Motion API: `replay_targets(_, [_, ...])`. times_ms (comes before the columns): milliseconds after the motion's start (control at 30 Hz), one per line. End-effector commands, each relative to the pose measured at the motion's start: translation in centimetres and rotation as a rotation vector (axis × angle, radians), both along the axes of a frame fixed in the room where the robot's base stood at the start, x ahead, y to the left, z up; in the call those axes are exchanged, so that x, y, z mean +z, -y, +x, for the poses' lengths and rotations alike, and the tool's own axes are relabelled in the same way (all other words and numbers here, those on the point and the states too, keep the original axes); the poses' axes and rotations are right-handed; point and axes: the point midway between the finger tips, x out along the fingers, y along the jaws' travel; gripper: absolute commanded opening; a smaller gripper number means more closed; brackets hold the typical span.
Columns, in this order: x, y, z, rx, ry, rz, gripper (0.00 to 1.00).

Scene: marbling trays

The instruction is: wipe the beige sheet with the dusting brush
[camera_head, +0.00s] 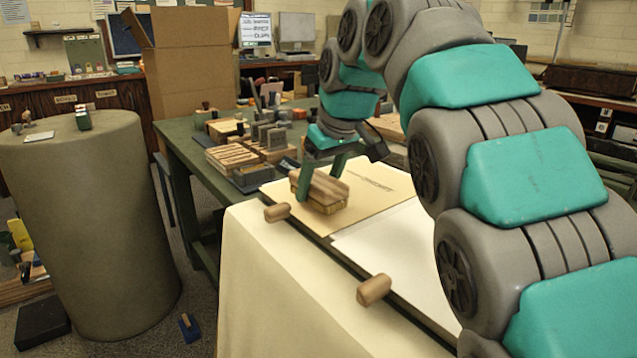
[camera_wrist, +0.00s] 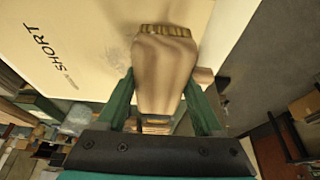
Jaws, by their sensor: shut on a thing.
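The dusting brush (camera_head: 328,184) has a brown wooden body with a yellowish bristle edge below. My gripper (camera_head: 318,196) is shut on it, one green finger on each side. In the head view the brush is over the near-left part of the beige sheet (camera_head: 378,198). It looks low, at or just above the sheet; I cannot tell if the bristles touch. In the wrist view the brush (camera_wrist: 164,75) points away between the fingers, over the beige sheet (camera_wrist: 85,35). The sheet has dark printed lettering and a faint grey speckled patch beside the brush.
A white sheet (camera_head: 395,245) lies beside the beige one. Wooden knobs (camera_head: 374,290) stick out along the near dark edge. A cream cloth (camera_head: 290,285) hangs down in front. Wooden blocks and small items crowd the green table (camera_head: 185,150) behind. A large drum (camera_head: 85,220) stands left.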

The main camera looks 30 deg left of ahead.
Motion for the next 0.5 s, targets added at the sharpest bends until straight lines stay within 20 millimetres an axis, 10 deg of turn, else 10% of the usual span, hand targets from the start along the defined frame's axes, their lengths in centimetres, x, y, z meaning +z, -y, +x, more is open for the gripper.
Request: replay_targets(500, [-0.46, 0.01, 0.0, 0.0, 0.0, 0.0, 0.03])
